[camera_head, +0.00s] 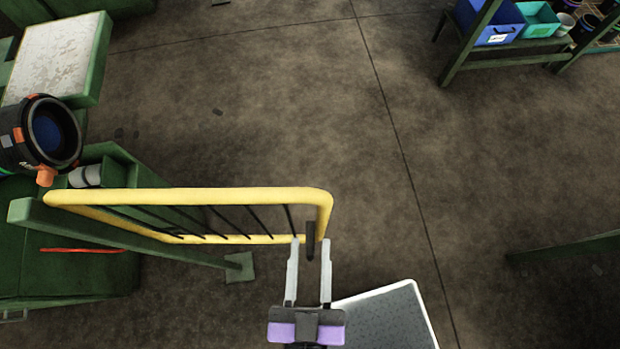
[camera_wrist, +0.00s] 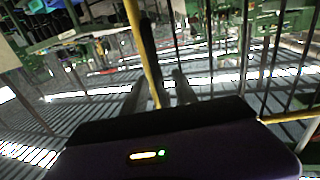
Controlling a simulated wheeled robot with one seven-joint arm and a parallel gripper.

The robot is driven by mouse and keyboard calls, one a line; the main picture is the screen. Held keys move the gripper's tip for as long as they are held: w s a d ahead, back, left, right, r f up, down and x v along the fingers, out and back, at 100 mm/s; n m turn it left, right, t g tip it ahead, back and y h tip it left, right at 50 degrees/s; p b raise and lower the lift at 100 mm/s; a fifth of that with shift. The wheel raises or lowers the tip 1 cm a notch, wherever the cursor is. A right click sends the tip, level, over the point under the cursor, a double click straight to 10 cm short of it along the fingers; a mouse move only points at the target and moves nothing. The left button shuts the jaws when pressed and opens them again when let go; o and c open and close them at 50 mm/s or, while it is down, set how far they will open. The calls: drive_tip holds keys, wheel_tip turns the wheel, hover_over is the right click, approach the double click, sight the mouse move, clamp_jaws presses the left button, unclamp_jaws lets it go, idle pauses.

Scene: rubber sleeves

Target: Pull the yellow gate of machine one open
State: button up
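The yellow gate (camera_head: 190,196) stands at the left-middle of the head view, with a tubular frame and dark bars. It runs beside a green post and rail (camera_head: 120,240). A black handle (camera_head: 310,238) is on its right end. My gripper (camera_head: 310,243) reaches up from below, its two grey fingers apart, one on each side of the handle. A gap shows between fingers and handle, and I cannot tell whether either touches it. In the wrist view, the gate's yellow upright (camera_wrist: 140,45) and the black handle (camera_wrist: 150,65) are in front of the fingers (camera_wrist: 160,92).
Green machinery (camera_head: 60,270) with a black and orange round device (camera_head: 40,135) stands at left. A green rack (camera_head: 500,50) with blue and teal bins is at top right. A dark green bar (camera_head: 570,248) juts in at right. The floor beyond the gate is clear.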

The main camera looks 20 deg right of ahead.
drive_tip(key=b+v, duration=0.1)
drive_tip(key=v, duration=0.6)
drive_tip(key=shift+s+b, duration=0.25)
drive_tip(key=shift+b, duration=0.15)
drive_tip(key=shift+a, duration=0.15)
drive_tip(key=w+d+r+n+g+y, duration=0.1)
drive_tip(key=d+y, duration=0.4)
drive_tip(key=d, duration=1.4)
drive_tip(key=w+n+g, duration=0.1)
drive_tip(key=n, duration=0.1)
drive_tip(key=shift+d+r+n+y, duration=0.3)
drive_tip(key=shift+d+r, duration=0.05)
